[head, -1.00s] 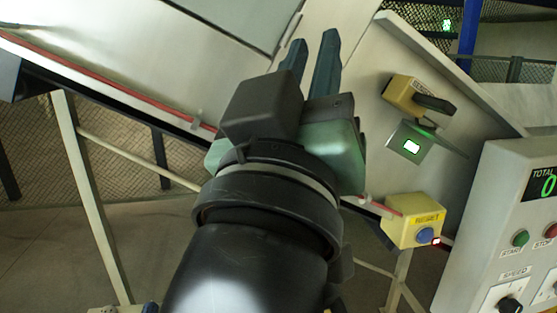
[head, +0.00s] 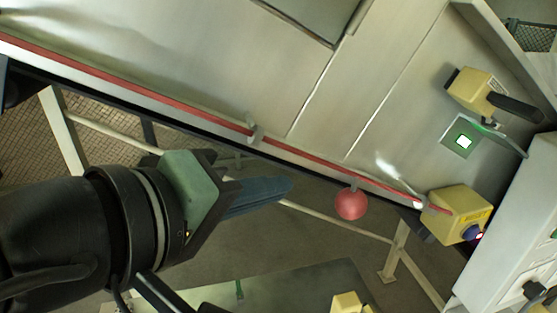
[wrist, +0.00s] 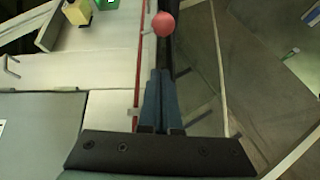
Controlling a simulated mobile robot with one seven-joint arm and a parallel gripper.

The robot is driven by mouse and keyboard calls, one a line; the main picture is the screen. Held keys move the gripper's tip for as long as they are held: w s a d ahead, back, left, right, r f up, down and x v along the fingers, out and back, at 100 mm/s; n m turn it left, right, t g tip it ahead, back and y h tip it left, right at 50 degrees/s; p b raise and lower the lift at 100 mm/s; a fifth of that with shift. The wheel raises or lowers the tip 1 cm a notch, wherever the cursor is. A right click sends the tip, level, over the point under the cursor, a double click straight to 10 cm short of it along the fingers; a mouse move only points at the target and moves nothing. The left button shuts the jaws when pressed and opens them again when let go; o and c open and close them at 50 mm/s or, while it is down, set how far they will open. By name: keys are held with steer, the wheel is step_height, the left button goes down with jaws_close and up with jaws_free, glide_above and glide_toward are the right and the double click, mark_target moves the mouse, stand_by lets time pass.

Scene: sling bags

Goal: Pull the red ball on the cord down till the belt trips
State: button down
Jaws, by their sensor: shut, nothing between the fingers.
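The red ball (head: 351,203) hangs just below the red cord (head: 310,164), which runs along the front edge of the metal frame to a yellow switch box (head: 457,214). My gripper (head: 289,186) is shut and empty, its blue-grey fingers pointing right toward the ball with a gap between. In the wrist view the ball (wrist: 164,24) is beyond the fingertips (wrist: 159,72), at top centre, and the cord (wrist: 138,60) runs to the left of the fingers. The yellow box (wrist: 77,12) shows at top left there.
A yellow switch with a black handle (head: 480,90) and a green-framed lit panel (head: 464,141) are on the metal side at right. A grey control cabinet (head: 515,215) stands at far right. A cord bracket (head: 253,131) sticks out left of the ball. Frame legs (head: 396,250) stand below.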

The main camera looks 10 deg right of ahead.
mark_target(351, 204)
steer(key=w+d+f+p, duration=0.2)
steer(key=w+d+f, duration=0.1)
steer(key=d, duration=0.4)
steer(key=shift+f, duration=0.75)
steer(key=shift+d, duration=0.1)
